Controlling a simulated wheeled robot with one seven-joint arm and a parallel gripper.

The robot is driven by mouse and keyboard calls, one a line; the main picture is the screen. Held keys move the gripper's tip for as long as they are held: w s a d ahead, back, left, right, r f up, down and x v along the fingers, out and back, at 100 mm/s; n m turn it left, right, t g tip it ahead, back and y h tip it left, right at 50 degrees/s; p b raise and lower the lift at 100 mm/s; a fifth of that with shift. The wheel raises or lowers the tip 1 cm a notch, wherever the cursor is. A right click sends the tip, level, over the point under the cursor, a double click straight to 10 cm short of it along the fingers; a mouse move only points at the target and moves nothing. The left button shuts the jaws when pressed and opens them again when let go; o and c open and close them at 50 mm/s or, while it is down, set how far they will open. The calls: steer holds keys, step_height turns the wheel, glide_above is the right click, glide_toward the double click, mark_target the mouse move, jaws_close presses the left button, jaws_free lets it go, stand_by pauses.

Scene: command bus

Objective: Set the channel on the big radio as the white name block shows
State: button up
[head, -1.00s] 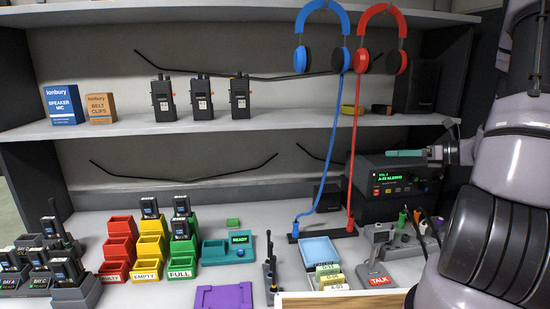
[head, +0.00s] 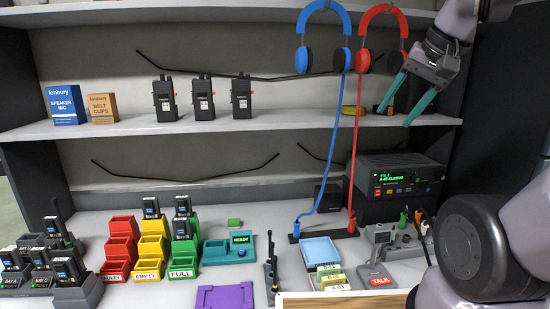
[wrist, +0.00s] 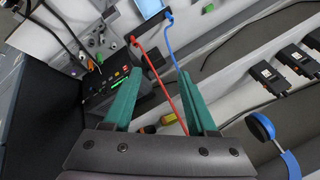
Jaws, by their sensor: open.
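The big radio (head: 400,187) is a black box at the back right of the bench. Its green display (head: 390,177) reads "VOL 2" above a line that looks like "A-02" and a small name I cannot read surely. Knobs and lit buttons show on its front, also in the wrist view (wrist: 103,92). The white name block (head: 338,287) lies in front of the yellow and green blocks; its print looks like "A-03". My gripper (head: 397,116) is open and empty, with teal fingers pointing down in front of the shelf, above the radio and apart from it. The fingers also show in the wrist view (wrist: 157,75).
Blue headphones (head: 323,38) and red headphones (head: 382,38) hang left of my gripper, their cords running down left of the radio. A grey console (head: 395,236) with knobs and a TALK stand (head: 376,278) are in front of the radio. A blue tray (head: 319,250) lies left of them.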

steer(key=shift+s+d+r+n+t, duration=0.15)
steer(key=shift+s+r+n+t, duration=0.25)
steer(key=shift+r+n+t, duration=0.25)
